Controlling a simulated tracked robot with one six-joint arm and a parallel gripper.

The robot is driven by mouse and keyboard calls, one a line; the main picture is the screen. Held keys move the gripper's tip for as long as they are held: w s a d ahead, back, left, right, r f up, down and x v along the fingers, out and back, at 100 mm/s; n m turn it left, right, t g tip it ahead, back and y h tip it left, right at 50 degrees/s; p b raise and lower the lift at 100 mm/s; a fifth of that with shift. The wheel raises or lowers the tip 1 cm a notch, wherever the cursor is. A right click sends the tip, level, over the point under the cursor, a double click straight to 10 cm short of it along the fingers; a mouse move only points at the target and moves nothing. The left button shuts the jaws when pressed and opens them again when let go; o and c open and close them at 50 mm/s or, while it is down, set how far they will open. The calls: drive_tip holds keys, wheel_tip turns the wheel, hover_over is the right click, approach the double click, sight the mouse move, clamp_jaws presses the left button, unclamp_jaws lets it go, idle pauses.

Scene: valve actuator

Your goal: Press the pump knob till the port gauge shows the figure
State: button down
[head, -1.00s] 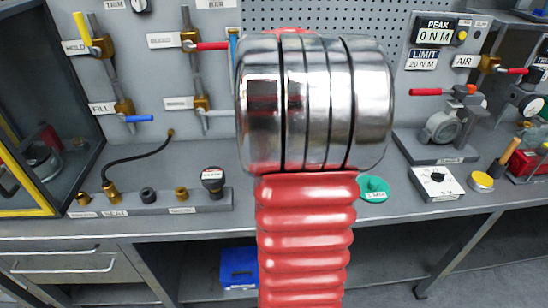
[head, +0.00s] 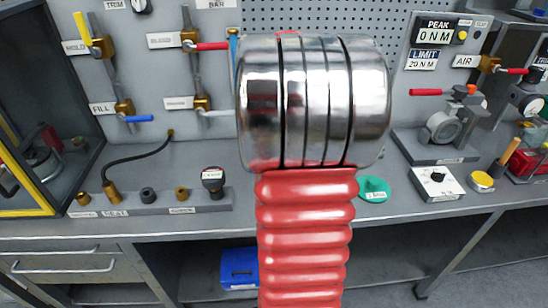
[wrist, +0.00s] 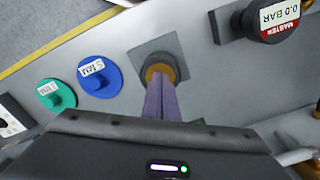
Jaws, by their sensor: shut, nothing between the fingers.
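In the wrist view a round brass-orange knob (wrist: 159,66) stands on a dark square plate; I take it for the pump knob. My gripper (wrist: 160,84) is shut, its two purple fingers together, with the tips at the knob's near side. I cannot tell whether they touch or press it. A black gauge (wrist: 268,20) at the upper right of the wrist view reads 0.0 BAR and is labelled MASTER. A similar black gauge (head: 212,180) stands on the bench block in the head view, its figure too small to read. My red arm hides the knob and gripper there.
A blue disc (wrist: 99,76) and a green disc (wrist: 56,95) lie left of the knob. Pipes with a yellow lever (head: 83,28), a red lever (head: 210,46) and a blue lever (head: 138,118) are on the back wall. A vice-like device (head: 442,127) stands at right.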

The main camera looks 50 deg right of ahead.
drive_tip(key=shift+r, duration=2.8)
drive_tip(key=shift+f, duration=3.05)
drive_tip(key=shift+r, duration=3.05)
